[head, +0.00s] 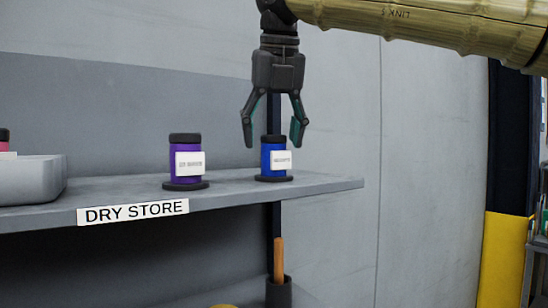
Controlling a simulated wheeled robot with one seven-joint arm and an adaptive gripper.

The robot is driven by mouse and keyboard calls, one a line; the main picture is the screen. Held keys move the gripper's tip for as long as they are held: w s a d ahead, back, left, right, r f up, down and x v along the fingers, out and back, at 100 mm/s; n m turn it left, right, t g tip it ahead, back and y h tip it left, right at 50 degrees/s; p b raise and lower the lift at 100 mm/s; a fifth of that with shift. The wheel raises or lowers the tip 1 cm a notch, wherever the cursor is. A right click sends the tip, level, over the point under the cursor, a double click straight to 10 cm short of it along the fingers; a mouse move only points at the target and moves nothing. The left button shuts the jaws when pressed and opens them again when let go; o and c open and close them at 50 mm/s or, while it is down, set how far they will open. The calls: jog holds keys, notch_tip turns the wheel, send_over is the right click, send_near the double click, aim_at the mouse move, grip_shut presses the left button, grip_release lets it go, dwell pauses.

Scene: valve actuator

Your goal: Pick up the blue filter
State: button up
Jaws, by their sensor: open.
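The blue filter (267,161) is a small upright cylinder with a dark top, a dark base and a white label. It stands on the right part of the grey shelf (232,193) in the head view. My gripper (273,137) points down with its fingers spread, its tips near the filter's top in the picture. The fingertips show at either side of the filter's upper end. Nothing is held. I cannot tell from this one view whether the fingers are in line with the filter in depth.
A purple filter (184,161) stands left of the blue one. A grey bin (40,180) sits at the shelf's left. The shelf bears a DRY STORE label (133,212). Bare shelf lies right of the blue filter, up to the shelf's end. A wall stands behind.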

aim_at(273, 156)
jog(key=shift+w+f, duration=0.4)
jog(key=shift+w, duration=0.25)
jog(key=shift+w+f+p, duration=0.1)
jog(key=shift+f+p, duration=0.25)
jog(key=shift+p, duration=0.25)
jog(key=shift+s+f+p, duration=0.2)
jog(key=shift+f+p, duration=0.05)
jog(key=shift+p, duration=0.1)
jog(key=x, duration=0.2)
jog(key=shift+f, duration=0.3)
jog(key=shift+w+f, duration=0.15)
jog(key=shift+w, duration=0.15)
jog(key=shift+s, duration=0.25)
jog(key=shift+s+r, duration=0.2)
jog(key=c, duration=0.3)
jog(key=shift+w+f, duration=0.1)
jog(key=shift+w, duration=0.05)
jog(key=c, duration=0.9)
